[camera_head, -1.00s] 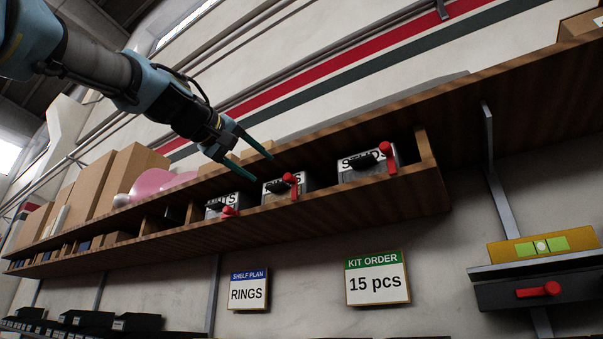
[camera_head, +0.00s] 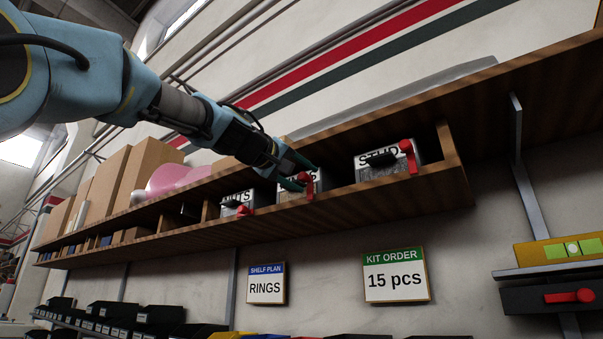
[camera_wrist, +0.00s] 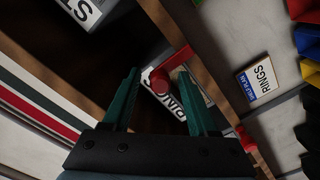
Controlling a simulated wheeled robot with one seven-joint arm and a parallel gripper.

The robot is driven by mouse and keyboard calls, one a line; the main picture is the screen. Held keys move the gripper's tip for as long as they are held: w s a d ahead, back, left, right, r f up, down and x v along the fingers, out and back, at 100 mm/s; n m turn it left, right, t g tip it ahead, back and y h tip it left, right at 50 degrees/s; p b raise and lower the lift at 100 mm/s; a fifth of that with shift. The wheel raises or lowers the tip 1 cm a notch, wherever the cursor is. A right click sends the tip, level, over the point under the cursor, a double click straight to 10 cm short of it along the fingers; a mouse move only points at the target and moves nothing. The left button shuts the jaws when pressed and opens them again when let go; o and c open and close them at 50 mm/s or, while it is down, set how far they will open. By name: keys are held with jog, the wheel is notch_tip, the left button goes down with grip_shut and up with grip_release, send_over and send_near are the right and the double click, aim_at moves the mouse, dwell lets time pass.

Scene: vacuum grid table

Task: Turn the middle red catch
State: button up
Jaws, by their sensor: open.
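The middle red catch (camera_head: 308,181) is on the front of the middle metal box (camera_head: 318,186) on the wooden shelf. Its label is partly hidden by my gripper. My gripper (camera_head: 309,178) is open at this catch, its green fingers on either side of it. In the wrist view the catch (camera_wrist: 159,81) shows between the two fingertips (camera_wrist: 159,76), with its lever slanting up and right. I cannot tell whether a finger touches it. The right red catch (camera_head: 408,157) hangs down on the STUDS box (camera_head: 383,168). The left red catch (camera_head: 244,210) lies sideways on the NUTS box (camera_head: 232,206).
The wooden shelf's front board (camera_head: 360,203) runs just below the boxes, and its top board is close above. Cardboard boxes (camera_head: 145,170) stand to the left. A RINGS sign (camera_head: 265,286) and a 15 pcs sign (camera_head: 394,277) hang below. Another red catch (camera_head: 570,296) is lower right.

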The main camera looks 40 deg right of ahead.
grip_shut()
dwell(0.4)
